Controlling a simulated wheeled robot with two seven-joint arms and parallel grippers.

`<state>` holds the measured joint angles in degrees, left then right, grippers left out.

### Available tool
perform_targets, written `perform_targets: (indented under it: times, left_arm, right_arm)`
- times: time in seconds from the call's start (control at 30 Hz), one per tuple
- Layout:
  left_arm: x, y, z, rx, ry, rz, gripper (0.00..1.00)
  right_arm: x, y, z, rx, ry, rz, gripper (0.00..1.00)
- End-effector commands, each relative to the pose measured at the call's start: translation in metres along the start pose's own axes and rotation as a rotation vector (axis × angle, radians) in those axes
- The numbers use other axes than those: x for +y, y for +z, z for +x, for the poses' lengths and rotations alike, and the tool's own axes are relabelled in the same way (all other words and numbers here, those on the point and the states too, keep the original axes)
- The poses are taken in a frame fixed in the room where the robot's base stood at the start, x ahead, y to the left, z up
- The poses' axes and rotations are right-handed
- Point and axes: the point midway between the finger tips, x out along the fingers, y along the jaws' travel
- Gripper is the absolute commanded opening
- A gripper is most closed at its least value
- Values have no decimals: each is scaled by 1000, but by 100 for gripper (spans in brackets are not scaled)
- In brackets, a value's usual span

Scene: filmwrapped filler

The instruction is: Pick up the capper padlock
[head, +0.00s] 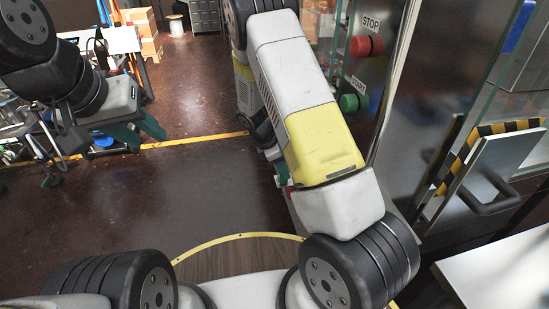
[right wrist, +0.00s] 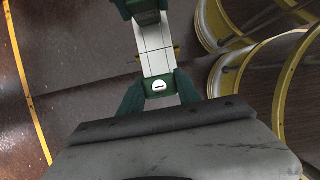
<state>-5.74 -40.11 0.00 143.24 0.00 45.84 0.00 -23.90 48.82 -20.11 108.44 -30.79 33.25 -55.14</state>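I cannot make out a padlock for certain in either view. My left gripper (head: 146,130) hangs at the left of the head view, its green fingers apart with nothing between them. My right arm reaches away past the machine's panel in the head view and hides most of its own gripper. In the right wrist view, green parts of my right gripper (right wrist: 158,86) flank a pale plate. A white disc with a dark slot sits at the plate's near end. I cannot tell whether the fingers are closed or hold anything.
A machine stands at the right, with a red button (head: 366,46) under a STOP label and a green button (head: 352,103). A panel with a dark handle (head: 490,200) is beside it. A white surface (head: 500,272) lies front right. Dark floor (head: 190,195) is open on the left.

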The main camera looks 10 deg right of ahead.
Motion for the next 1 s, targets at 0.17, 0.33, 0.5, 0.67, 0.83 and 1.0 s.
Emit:
perform_targets:
  times: [0.17,0.33,0.5,0.67,0.83,1.0]
  left_arm:
    - [0,0,0,0,0,0,36]
    - [0,0,0,0,0,0,36]
    - [0,0,0,0,0,0,36]
    - [0,0,0,0,0,0,36]
    - [0,0,0,0,0,0,36]
    - [0,0,0,0,0,0,36]
  right_arm:
    - [0,0,0,0,1,0,0]
    - [0,0,-1,0,1,0,0]
    - [1,3,-8,1,2,2,0]
    - [1,11,-26,2,3,4,0]
    - [-22,10,-37,-1,-1,-3,0]
    - [-57,3,-44,1,0,-4,0]
